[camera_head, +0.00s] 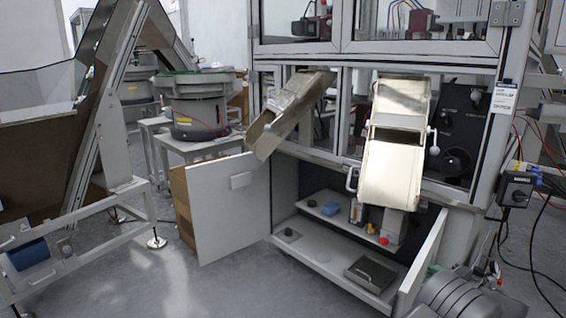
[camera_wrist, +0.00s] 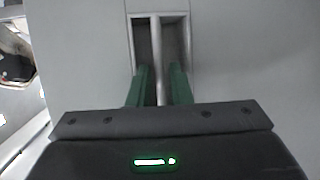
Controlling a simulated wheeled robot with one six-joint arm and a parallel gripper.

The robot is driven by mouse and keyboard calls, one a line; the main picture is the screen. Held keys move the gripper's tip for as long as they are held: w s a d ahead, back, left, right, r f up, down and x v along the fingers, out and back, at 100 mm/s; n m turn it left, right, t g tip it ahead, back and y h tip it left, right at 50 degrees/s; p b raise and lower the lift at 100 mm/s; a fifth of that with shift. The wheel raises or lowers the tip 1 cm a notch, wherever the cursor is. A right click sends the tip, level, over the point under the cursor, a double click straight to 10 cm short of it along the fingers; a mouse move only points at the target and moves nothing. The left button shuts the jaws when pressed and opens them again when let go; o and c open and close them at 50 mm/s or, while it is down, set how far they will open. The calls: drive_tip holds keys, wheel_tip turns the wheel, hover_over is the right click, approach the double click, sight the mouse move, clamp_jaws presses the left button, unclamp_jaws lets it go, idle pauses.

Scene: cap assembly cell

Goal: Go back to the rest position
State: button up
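My gripper (camera_wrist: 162,85) shows in the wrist view as two green fingers standing apart, with a pale strip visible between them. They point at a grey surface with two dark upright slots (camera_wrist: 162,38) split by a pale bar. I cannot tell whether the fingers touch this bar or how far off the surface is. No loose object shows between the fingers.
A framed machine with two metal chutes (camera_head: 392,180) (camera_head: 280,115) stands ahead. Its lower cabinet is open, with a white door (camera_head: 228,205) swung out left. A bowl feeder (camera_head: 195,105) stands behind. A sloped conveyor (camera_head: 105,85) is at left. Grey floor (camera_head: 190,285) is free in front.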

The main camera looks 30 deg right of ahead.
drive_tip(key=shift+w+a+m+h, duration=0.25)
drive_tip(key=shift+w+m+h, duration=0.05)
drive_tip(key=shift+w+h, duration=0.2)
drive_tip(key=shift+w+a+m+h, duration=0.3)
drive_tip(key=shift+w+h, duration=0.1)
drive_tip(key=shift+w, duration=0.1)
drive_tip(key=shift+d+r, duration=0.1)
